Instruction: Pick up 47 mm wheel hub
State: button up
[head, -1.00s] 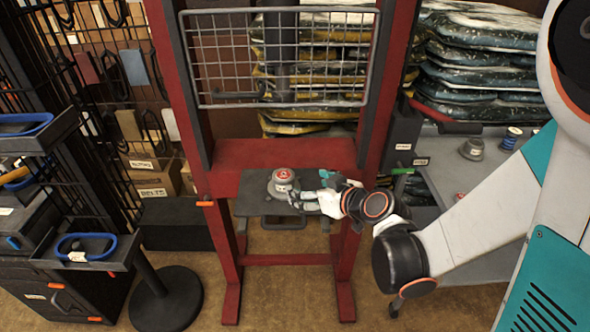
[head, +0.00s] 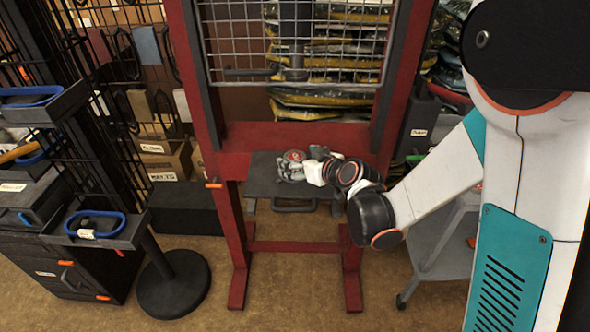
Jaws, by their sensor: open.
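The wheel hub (head: 294,155), a grey round part with a red top, stands on the dark plate (head: 262,185) of the red press frame. My gripper (head: 291,171) reaches in from the right, low over the plate and right at the hub. Its grey fingers overlap the hub's near side in the head view and hide its lower body. The gripper is open. I cannot tell whether the fingers touch the hub or only stand around it.
The red frame's posts (head: 197,95) rise on both sides of the plate, with a wire mesh guard (head: 290,45) above. A black round stand base (head: 175,285) and trays with blue-rimmed items (head: 95,225) are at left. A grey cart (head: 440,245) stands at right, partly behind my arm.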

aim_at(285, 155)
jog(key=x, duration=0.3)
jog(key=shift+b, duration=0.4)
grip_shut()
jog(key=shift+r, duration=0.1)
